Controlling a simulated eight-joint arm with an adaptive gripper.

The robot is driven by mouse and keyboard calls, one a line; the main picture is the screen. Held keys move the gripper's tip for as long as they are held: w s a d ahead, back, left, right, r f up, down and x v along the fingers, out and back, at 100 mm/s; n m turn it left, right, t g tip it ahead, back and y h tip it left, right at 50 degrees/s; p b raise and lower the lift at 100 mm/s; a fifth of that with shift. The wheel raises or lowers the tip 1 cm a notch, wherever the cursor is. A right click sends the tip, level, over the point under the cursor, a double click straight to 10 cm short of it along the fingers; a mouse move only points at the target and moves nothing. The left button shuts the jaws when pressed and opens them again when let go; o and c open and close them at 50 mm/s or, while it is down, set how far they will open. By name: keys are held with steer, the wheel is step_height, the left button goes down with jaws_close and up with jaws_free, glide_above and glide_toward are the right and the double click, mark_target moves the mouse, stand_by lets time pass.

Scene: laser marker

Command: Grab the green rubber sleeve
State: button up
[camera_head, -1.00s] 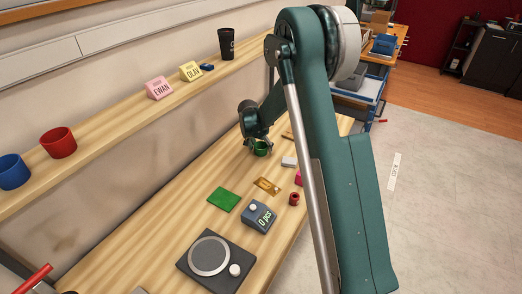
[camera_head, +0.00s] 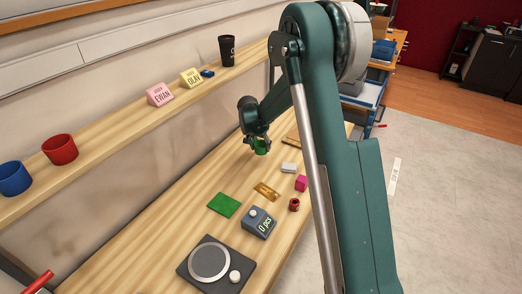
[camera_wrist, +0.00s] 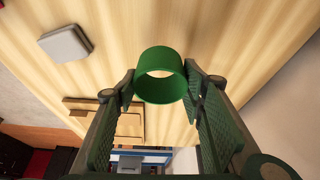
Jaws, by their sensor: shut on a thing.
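The green rubber sleeve (camera_head: 261,147) is a short, hollow green ring. In the wrist view the sleeve (camera_wrist: 160,72) sits between the tips of both fingers, with its opening visible. My gripper (camera_head: 257,142) is shut on it, over the far part of the wooden bench. The fingers of my gripper (camera_wrist: 158,92) also show in the wrist view, one on each side of the sleeve. From these views I cannot tell exactly how high the sleeve is above the bench.
A shelf (camera_head: 110,140) holding cups runs along the wall.

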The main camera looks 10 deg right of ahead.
steer(key=shift+r+p, duration=0.35)
steer(key=shift+r, duration=2.4)
